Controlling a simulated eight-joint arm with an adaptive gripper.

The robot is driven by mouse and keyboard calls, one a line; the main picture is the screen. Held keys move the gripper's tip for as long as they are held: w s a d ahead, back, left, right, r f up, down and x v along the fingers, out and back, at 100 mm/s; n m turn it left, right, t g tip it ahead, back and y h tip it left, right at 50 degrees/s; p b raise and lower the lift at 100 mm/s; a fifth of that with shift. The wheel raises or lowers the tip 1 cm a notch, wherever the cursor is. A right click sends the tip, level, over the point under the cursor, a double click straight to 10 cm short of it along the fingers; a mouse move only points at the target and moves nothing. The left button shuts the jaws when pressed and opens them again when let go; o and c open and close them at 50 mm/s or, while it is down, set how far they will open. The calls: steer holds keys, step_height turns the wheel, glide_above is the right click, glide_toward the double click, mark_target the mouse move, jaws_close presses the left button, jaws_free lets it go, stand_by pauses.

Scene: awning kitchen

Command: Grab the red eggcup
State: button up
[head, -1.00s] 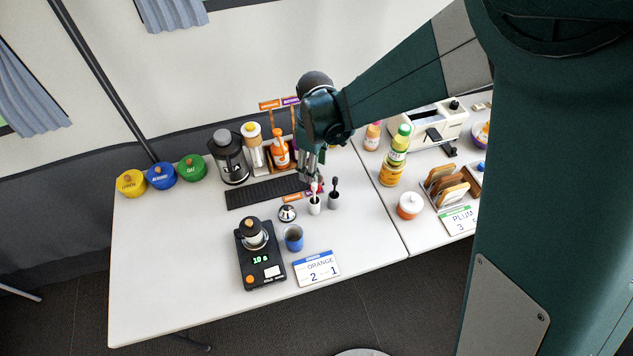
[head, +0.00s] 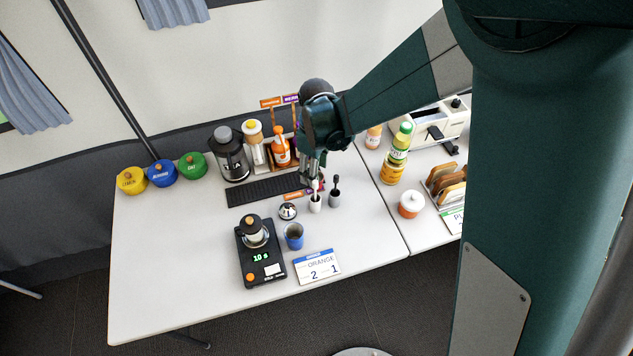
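My gripper (head: 313,180) points down over the back middle of the white table, just behind a white holder (head: 315,203) and a grey holder (head: 334,199). A small red patch (head: 322,184) shows right beside the fingertips. It may be the red eggcup, mostly hidden by the gripper and the holders. At this size I cannot tell whether the fingers are open or shut, or whether they touch the red thing.
A silver-domed item (head: 287,211), a blue cup (head: 293,236) and a black scale (head: 261,259) stand in front. Bottles (head: 281,150) stand behind.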

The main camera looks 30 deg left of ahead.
steer(key=shift+f+b, duration=0.5)
steer(key=shift+f, duration=1.95)
steer(key=c, duration=1)
